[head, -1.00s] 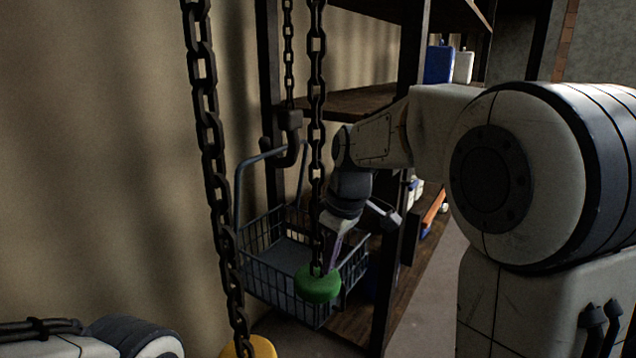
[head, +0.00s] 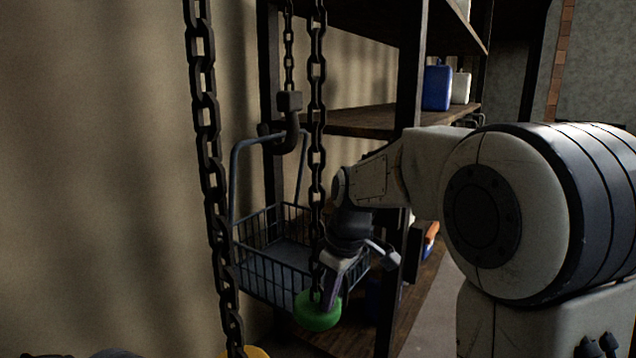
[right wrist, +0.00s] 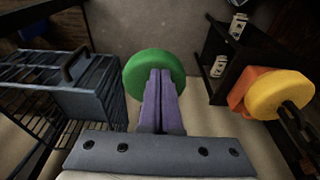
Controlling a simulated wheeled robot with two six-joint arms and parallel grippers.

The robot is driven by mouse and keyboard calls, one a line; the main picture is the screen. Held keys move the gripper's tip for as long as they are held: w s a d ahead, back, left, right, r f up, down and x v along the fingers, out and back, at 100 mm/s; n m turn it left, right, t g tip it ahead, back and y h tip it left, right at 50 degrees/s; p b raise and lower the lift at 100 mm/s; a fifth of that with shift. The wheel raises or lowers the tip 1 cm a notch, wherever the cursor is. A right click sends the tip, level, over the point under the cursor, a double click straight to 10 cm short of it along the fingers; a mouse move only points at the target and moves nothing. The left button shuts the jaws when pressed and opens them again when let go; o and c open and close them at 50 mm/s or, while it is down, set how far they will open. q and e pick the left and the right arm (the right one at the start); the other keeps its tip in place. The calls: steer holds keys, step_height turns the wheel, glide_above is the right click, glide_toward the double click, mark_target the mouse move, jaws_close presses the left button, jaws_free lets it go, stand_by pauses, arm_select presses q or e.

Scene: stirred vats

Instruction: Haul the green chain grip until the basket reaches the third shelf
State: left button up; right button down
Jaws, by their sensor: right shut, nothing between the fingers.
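The green chain grip (head: 318,311) is a round disc at the lower end of a dark chain (head: 317,100). My right gripper (head: 332,290) is at the grip's top, by the chain. In the right wrist view its purple fingers (right wrist: 160,100) are shut together and overlap the green grip (right wrist: 152,68); contact is unclear. The grey wire basket (head: 270,270) hangs from a hook (head: 290,120) on another chain, beside the rack. Its rim is below the shelf board (head: 365,119) seen at mid-height. My left gripper is out of view.
A second chain (head: 207,130) hangs at left with a yellow grip (head: 250,352) at its end, also in the right wrist view (right wrist: 278,95). The rack's dark post (head: 408,80) stands behind my right arm. Blue (head: 437,88) and white (head: 460,88) containers stand on the shelf.

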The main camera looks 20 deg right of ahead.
step_height(320, 180, up, 11)
steer(key=p, duration=1)
steer(key=shift+r, duration=0.1)
stand_by(0.3)
steer(key=shift+f+b, duration=4.25)
steer(key=shift+f, duration=1.55)
steer(key=shift+r, duration=0.2)
step_height(320, 180, up, 11)
steer(key=p, duration=1)
steer(key=shift+r, duration=0.1)
step_height(320, 180, up, 5)
steer(key=p, duration=0.4)
steer(key=shift+r, duration=0.1)
